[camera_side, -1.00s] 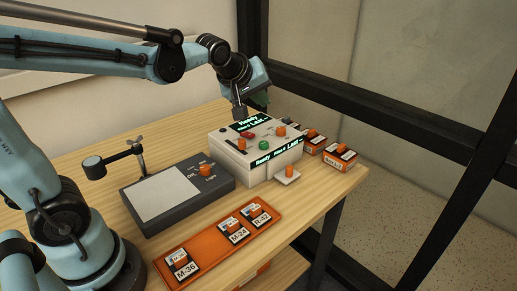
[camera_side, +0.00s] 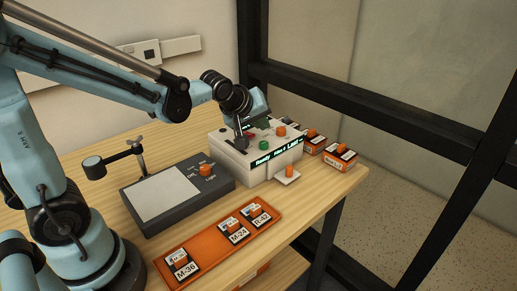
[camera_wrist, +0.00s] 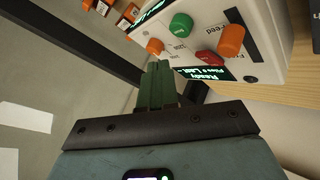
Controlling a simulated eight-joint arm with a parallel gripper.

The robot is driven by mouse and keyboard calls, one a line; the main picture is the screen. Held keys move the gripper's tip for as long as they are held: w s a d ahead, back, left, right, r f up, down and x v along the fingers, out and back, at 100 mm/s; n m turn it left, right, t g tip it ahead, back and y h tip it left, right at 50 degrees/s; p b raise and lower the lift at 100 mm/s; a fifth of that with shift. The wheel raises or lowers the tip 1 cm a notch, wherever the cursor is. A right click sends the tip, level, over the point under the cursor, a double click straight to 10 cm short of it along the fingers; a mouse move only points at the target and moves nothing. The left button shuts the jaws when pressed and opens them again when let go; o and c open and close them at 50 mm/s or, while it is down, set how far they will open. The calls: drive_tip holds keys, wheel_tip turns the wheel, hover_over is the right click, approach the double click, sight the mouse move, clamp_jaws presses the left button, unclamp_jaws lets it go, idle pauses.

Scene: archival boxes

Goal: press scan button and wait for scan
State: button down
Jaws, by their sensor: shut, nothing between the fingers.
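The white scanner box (camera_side: 233,163) stands near the table's far right, its front display (camera_side: 273,160) reading "Ready". On its top are a green button (camera_side: 264,146), a red control (camera_side: 251,134) and an orange knob (camera_side: 281,131). Which one is the scan button I cannot read. My gripper (camera_side: 241,144) is shut and empty, low over the left part of the box top, left of the green button. Contact there cannot be told. In the wrist view my green fingers (camera_wrist: 160,66) point towards the box, beside an orange knob (camera_wrist: 155,46); the green button (camera_wrist: 180,25) lies beyond.
A dark grey pad (camera_side: 191,204) with a pale plate and orange knob is left of the box. An orange tray (camera_side: 205,249) with several labelled blocks lies in front. More orange boxes (camera_side: 341,158) stand at right. A small clamp stand (camera_side: 141,158) is at left.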

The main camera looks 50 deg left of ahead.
sight(261, 144)
drive_tip(key=shift+f, duration=1.2)
drive_tip(key=shift+f, duration=0.1)
idle(1.1)
drive_tip(key=shift+f, duration=0.3)
drive_tip(key=shift+f, duration=0.45)
idle(0.7)
idle(0.3)
drive_tip(key=shift+r, duration=0.9)
drive_tip(key=shift+r, duration=0.1)
drive_tip(key=shift+r, duration=2.4)
